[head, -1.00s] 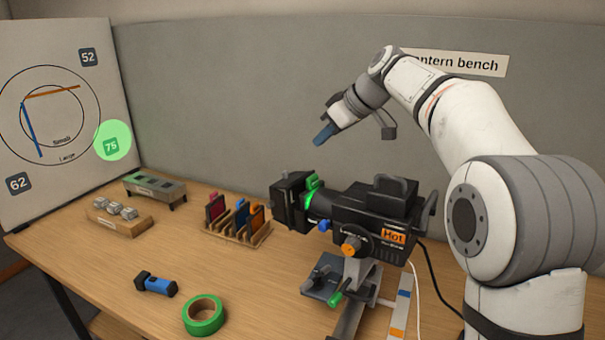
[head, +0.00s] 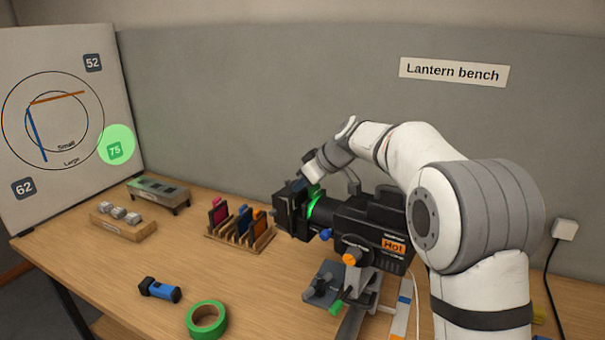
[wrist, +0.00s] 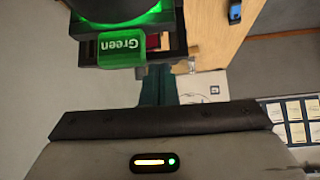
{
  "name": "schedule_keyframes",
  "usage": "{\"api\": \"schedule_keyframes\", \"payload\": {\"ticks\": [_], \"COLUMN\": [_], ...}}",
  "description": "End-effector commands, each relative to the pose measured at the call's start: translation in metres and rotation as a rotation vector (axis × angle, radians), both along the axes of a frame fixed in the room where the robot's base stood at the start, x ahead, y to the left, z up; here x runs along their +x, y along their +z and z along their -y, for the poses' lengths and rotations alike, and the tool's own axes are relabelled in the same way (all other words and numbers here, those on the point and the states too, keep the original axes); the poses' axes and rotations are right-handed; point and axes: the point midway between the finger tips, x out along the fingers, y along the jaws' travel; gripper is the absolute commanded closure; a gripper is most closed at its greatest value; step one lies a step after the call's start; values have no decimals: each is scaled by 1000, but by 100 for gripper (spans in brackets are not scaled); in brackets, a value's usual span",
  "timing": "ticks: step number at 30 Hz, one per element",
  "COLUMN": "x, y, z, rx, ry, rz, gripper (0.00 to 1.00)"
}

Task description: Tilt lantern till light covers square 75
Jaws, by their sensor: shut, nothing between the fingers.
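The black lantern (head: 370,220) with an orange "Hot" label sits on its stand on the bench, a green filter glowing at its front. Its green light spot (head: 104,134) lies on the white board at the left, over the square marked 75 (head: 115,151). My gripper (head: 307,184) is shut and empty, reaching down at the lantern's front end. In the wrist view its teal fingers (wrist: 157,90) point at the green filter tab (wrist: 117,49). I cannot tell whether they touch the lantern. An orange knob (head: 351,258) and a blue knob (head: 325,234) show on its near side.
The board (head: 60,190) also bears squares 52 (head: 93,63) and 62 (head: 23,187). A filter rack (head: 240,237), a green tape roll (head: 207,319) and a blue torch (head: 160,289) lie on the bench (head: 110,270). The bench's front left is mostly clear.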

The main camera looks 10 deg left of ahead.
Motion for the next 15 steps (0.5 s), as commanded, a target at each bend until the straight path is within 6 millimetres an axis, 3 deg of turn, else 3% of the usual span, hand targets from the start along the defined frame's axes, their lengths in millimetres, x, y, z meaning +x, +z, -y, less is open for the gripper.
{"api": "schedule_keyframes", "payload": {"ticks": [9, 15], "x": [0, 0], "y": [-1, -15], "z": [0, -1], "rx": [0, -18], "ry": [0, 1], "rz": [0, -9], "gripper": [100, 100]}}
